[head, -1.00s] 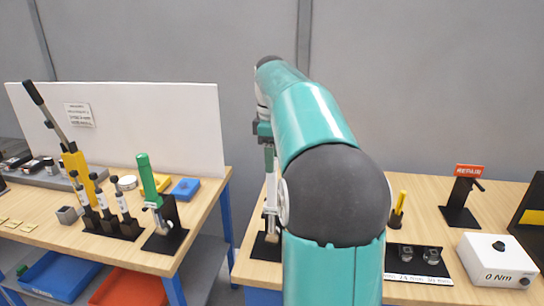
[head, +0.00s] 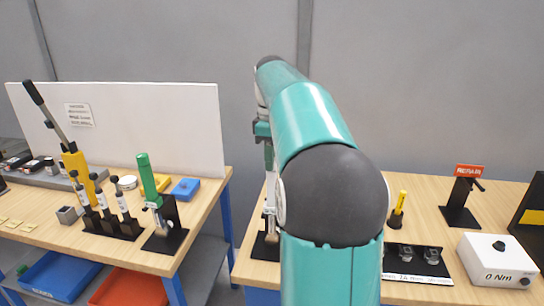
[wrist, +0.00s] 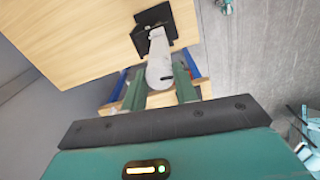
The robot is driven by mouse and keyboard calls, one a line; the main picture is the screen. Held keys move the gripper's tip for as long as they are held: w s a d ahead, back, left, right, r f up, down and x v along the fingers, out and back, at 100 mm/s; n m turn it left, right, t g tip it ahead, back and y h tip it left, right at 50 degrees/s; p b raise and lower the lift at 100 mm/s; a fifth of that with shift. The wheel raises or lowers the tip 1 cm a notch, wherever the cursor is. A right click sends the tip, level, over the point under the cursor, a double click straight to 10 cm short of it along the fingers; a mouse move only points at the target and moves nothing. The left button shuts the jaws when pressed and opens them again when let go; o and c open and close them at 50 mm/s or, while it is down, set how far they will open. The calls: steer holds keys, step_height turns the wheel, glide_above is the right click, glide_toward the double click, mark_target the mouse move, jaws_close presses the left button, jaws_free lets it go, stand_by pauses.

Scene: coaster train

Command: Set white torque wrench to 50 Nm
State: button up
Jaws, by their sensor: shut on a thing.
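The white torque wrench (wrist: 158,62) has its pale handle between the two green fingers of my gripper (wrist: 160,84) in the wrist view. My gripper is shut on this handle. The wrench's far end is at a black stand (wrist: 155,18) on the wooden table. In the head view the wrench (head: 269,185) stands roughly upright below my gripper (head: 264,135), mostly hidden by my teal arm. The black stand's base (head: 264,248) shows at its foot. The scale on the handle is not readable.
On the right table are a yellow-handled tool (head: 399,203), a socket tray (head: 418,262), a red-signed stand (head: 461,205) and a white box reading 0 Nm (head: 497,262). A green-handled wrench (head: 148,180) stands on the left table (head: 205,205). A gap separates the tables.

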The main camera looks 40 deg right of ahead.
steer(key=m, duration=2.2)
steer(key=shift+m, duration=0.3)
stand_by(0.3)
steer(key=o, duration=1)
step_height(320, 180, up, 14)
steer(key=shift+f, duration=0.1)
